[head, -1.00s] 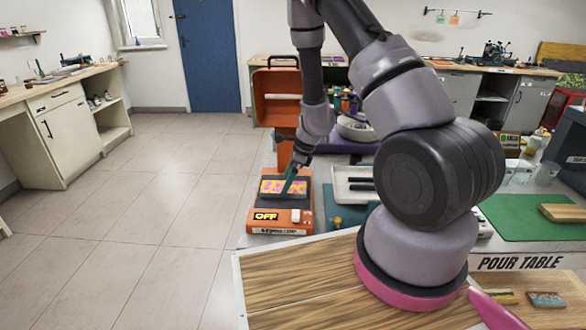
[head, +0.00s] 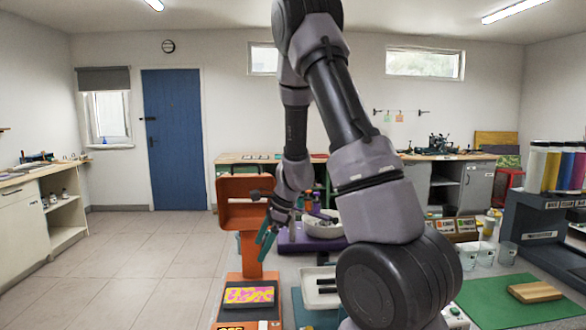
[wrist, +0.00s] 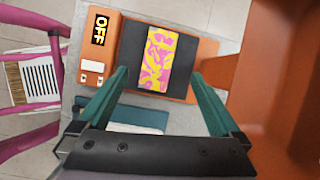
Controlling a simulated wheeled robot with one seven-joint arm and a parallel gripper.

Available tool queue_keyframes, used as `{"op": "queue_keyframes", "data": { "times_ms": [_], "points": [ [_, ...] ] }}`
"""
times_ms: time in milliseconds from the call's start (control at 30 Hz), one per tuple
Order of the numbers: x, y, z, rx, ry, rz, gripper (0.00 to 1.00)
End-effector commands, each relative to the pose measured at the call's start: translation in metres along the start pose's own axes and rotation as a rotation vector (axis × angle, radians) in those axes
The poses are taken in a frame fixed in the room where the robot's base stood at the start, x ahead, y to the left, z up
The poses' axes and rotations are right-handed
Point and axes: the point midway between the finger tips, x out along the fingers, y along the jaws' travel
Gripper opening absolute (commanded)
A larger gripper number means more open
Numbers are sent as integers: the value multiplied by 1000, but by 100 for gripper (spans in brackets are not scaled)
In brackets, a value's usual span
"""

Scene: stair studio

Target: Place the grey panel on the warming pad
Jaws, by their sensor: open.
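A flat panel with a yellow and pink pattern (head: 249,295) lies on the dark plate of the orange warming pad (head: 216,306). The wrist view shows the same panel (wrist: 157,60) flat within the dark plate, and the pad (wrist: 206,48) with a lit OFF display beside it. No plain grey panel can be made out; the patterned face is what shows. My gripper (head: 267,236) is open and empty, raised above the pad. In the wrist view my gripper (wrist: 160,76) has its teal fingers wide apart, with the panel seen between them.
A tall orange frame (head: 226,215) stands just behind the pad, close to my gripper. A purple tray with a white bowl (head: 320,226) is to the right. A green mat (head: 490,305) with a wooden block lies farther right. Open floor is on the left.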

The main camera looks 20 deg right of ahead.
Motion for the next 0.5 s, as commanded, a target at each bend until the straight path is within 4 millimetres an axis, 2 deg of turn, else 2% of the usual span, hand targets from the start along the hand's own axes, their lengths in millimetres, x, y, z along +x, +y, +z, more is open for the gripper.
{"op": "queue_keyframes", "data": {
  "times_ms": [33, 200, 333, 500],
  "points": [
    [-22, 1, 13, -68, -20, -22, 100],
    [-95, 19, 51, -352, -51, -82, 100],
    [-149, 43, 71, -588, -34, -136, 100],
    [-211, 81, 85, -890, 48, -211, 100]
  ]
}}
